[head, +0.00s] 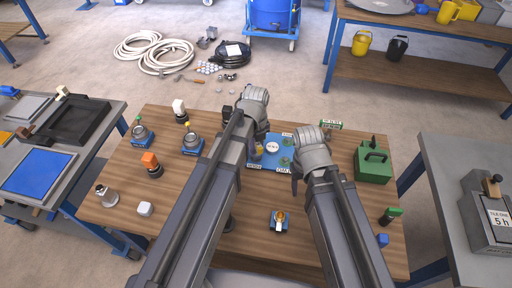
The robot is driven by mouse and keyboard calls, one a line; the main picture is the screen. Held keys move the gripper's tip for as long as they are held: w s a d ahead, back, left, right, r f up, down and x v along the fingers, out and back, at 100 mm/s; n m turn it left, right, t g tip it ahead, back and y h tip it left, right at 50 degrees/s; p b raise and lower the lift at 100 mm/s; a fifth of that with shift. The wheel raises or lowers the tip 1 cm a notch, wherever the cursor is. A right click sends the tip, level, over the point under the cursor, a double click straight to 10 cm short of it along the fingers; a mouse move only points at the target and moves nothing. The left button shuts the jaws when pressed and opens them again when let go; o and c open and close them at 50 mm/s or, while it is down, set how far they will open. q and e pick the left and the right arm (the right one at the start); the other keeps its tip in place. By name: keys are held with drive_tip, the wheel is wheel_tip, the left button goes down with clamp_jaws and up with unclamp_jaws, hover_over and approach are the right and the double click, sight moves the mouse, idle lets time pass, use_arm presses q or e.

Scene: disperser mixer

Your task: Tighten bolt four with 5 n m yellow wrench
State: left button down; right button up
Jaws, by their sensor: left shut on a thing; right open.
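A blue plate (262,163) lies on the wooden table, with a white disc (272,148) and green round parts (286,162) on it. My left gripper (252,146) is over the left side of this plate, its fingers mostly hidden by my own arm. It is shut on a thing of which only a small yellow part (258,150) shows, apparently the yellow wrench. My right gripper (296,182) is open and empty near the plate's right side. The bolts are too small or hidden to tell apart, and I cannot tell whether the wrench touches one.
A green case (373,162) stands on the table (340,235) at right. Several small blue-based devices (192,144) and blocks stand at left. A small blue stand with an orange part (279,220) is at front centre. Side benches flank the table.

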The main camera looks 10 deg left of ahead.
use_arm(q)
drive_tip(key=m, duration=0.5)
drive_tip(key=shift+m, duration=0.3)
drive_tip(key=c, duration=0.7)
unclamp_jaws()
use_arm(e)
drive_tip(key=shift+r, duration=0.1)
use_arm(q)
wheel_tip(320, 180, up, 5)
drive_tip(key=p, duration=0.4)
drive_tip(key=shift+f+p, duration=0.2)
drive_tip(key=shift+p, duration=0.1)
drive_tip(key=shift+f, duration=0.1)
use_arm(e)
wheel_tip(320, 180, up, 4)
drive_tip(key=shift+r, duration=0.15)
